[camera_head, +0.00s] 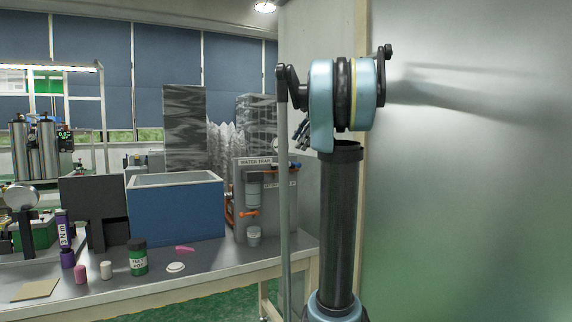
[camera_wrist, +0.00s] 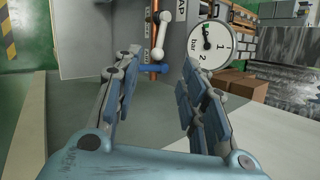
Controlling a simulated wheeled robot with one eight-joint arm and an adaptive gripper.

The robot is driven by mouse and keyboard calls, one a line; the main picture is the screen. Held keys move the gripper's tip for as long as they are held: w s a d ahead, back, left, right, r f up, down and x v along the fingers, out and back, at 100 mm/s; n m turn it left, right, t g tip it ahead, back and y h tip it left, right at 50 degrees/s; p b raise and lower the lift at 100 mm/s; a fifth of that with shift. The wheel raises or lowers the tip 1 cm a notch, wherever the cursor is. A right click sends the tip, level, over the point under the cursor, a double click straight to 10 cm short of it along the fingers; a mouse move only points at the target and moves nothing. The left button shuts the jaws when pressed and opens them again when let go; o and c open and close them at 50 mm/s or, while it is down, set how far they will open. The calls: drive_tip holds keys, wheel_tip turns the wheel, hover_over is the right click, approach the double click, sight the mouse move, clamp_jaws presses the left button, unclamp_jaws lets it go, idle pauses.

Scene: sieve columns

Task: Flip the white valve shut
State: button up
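In the wrist view a white valve lever (camera_wrist: 160,36) with rounded ends sits on an orange pipe (camera_wrist: 155,53) against a grey panel. It lies just beyond my fingertips, apart from them. A short blue lever (camera_wrist: 152,68) shows between the fingertips, closer to the left finger; I cannot tell if they touch. My gripper (camera_wrist: 160,60) is open, with nothing held between its fingers. In the head view my gripper (camera_head: 302,132) is partly hidden by my wrist, near the panel marked WATER TRAP (camera_head: 262,163). The white lever cannot be made out there.
A round pressure gauge (camera_wrist: 212,45) stands right of the white lever in the wrist view. Brown boxes (camera_wrist: 240,85) lie beyond it. In the head view a blue bin (camera_head: 175,212), a green pot (camera_head: 137,258) and small items crowd the bench. A partition (camera_head: 470,180) stands at right.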

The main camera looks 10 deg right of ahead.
drive_tip(key=x, duration=1.1)
drive_tip(key=shift+f, duration=0.25)
drive_tip(key=shift+a, duration=0.1)
